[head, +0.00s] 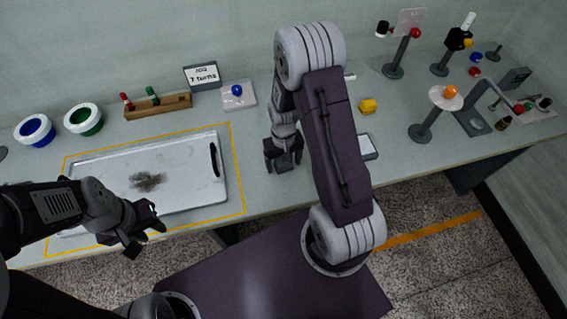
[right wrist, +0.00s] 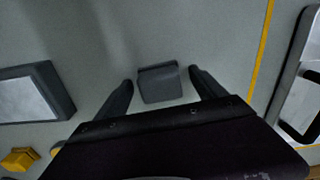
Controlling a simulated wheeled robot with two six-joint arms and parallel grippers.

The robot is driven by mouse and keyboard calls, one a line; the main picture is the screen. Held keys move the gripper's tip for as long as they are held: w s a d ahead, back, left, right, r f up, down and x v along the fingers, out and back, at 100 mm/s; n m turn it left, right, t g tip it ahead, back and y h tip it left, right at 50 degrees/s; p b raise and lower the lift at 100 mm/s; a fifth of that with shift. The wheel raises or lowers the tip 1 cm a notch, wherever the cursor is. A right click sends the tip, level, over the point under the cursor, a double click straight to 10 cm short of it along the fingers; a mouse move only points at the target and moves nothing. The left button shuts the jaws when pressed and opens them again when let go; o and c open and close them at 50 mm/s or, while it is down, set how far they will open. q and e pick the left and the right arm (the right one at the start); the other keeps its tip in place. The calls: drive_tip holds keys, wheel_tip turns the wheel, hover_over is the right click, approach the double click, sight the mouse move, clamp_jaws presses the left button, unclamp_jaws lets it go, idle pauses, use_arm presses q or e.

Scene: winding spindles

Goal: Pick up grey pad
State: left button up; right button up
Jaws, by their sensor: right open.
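The grey pad (right wrist: 158,84) is a small dark grey block with a raised edge. In the right wrist view it lies on the table between the two fingers of my right gripper (right wrist: 163,88), with a gap on each side. In the head view my right gripper (head: 284,166) points down over the table, open and empty, and hides the pad. My left gripper (head: 147,232) hangs over the front edge of the tray at the left, with its fingers apart and nothing between them.
A white tray (head: 190,190) with a dark smudge lies inside a yellow outline at left. A grey-framed plate (head: 368,147) and a yellow block (head: 367,106) are right of my right gripper. A sign reading 7 turns (head: 202,77) and several stands (head: 421,132) are farther off.

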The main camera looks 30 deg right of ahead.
drive_tip(key=shift+s+r, duration=0.1)
drive_tip(key=c, duration=1.5)
drive_tip(key=shift+o, duration=0.2)
drive_tip(key=shift+r, duration=0.55)
drive_tip(key=r, duration=0.2)
drive_tip(key=s+r, duration=0.1)
drive_tip(key=shift+r, duration=0.4)
drive_tip(key=s+r+b, duration=0.2)
drive_tip(key=s+r, duration=0.4)
drive_tip(key=s, duration=0.4)
drive_tip(key=shift+s+b, duration=0.3)
